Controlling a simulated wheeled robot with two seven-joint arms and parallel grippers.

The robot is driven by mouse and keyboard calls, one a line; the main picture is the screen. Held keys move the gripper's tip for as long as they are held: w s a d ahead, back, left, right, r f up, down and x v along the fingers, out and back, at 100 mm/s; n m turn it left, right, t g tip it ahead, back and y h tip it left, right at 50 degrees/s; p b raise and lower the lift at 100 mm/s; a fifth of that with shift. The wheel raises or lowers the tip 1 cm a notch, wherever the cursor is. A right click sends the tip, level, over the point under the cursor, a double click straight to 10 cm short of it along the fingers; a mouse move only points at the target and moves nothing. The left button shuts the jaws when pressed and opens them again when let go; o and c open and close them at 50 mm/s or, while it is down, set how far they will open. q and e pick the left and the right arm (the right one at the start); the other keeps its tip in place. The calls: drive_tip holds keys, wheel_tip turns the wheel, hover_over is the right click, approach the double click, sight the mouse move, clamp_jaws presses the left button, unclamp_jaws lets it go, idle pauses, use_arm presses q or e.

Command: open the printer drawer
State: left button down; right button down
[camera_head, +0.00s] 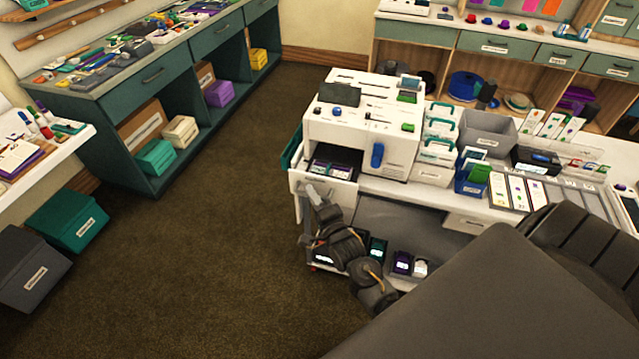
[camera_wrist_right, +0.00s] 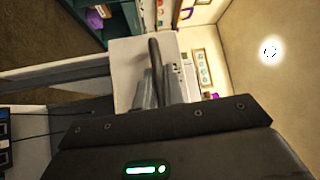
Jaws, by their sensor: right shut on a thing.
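The white printer (camera_head: 345,128) stands at the left end of the white desk. Its drawer (camera_head: 299,177) is pulled out at the front below a dark opening, and dark cartridges (camera_head: 333,169) with labels show inside. My right gripper (camera_head: 314,197) is at the drawer's front face. In the right wrist view, its two grey fingers (camera_wrist_right: 160,93) are closed around a dark bar handle (camera_wrist_right: 154,55) on a white panel (camera_wrist_right: 123,63). The exact finger contact is small in the head view. My left gripper is not in view.
A lower shelf under the desk holds several dark boxes (camera_head: 403,263). Trays and files (camera_head: 520,190) fill the desk to the right. A green workbench (camera_head: 150,80) stands at the left. The brown carpet (camera_head: 210,220) in front of the printer's left side is clear.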

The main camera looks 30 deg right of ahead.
drive_tip(key=c, duration=1.5)
unclamp_jaws()
drive_tip(key=shift+s+f, duration=0.15)
drive_tip(key=shift+s, duration=0.2)
drive_tip(key=s+f+b, duration=0.1)
drive_tip(key=s+b, duration=0.2)
drive_tip(key=s, duration=0.7)
drive_tip(key=shift+a, duration=0.45)
drive_tip(key=shift+f, duration=0.1)
